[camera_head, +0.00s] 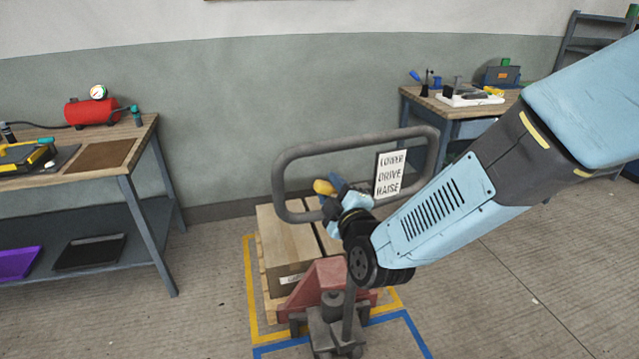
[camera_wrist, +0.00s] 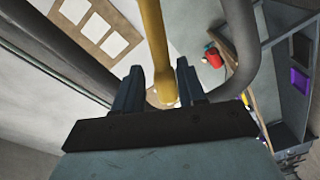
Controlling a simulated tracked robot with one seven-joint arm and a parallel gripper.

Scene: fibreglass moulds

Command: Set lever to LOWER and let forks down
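The pallet truck's grey handle loop (camera_head: 283,165) stands upright in the middle of the head view. A white sign on it reads LOWER, DRIVE, RAISE (camera_head: 389,174) from top to bottom. The lever's yellow grip (camera_head: 322,187) shows inside the loop; in the wrist view the yellow lever (camera_wrist: 155,40) runs between my fingers. My gripper (camera_head: 336,195) is at the lever, its fingers (camera_wrist: 159,78) on either side with narrow gaps visible. Contact with the lever is unclear. The red truck body (camera_head: 322,283) is at a pallet (camera_head: 270,285); the forks are hidden.
Wooden boxes (camera_head: 285,240) are on the pallet, inside yellow floor tape (camera_head: 249,290). A workbench with a red compressor (camera_head: 90,112) stands left, another bench (camera_head: 420,103) back right. Floor at right (camera_head: 530,280) is clear.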

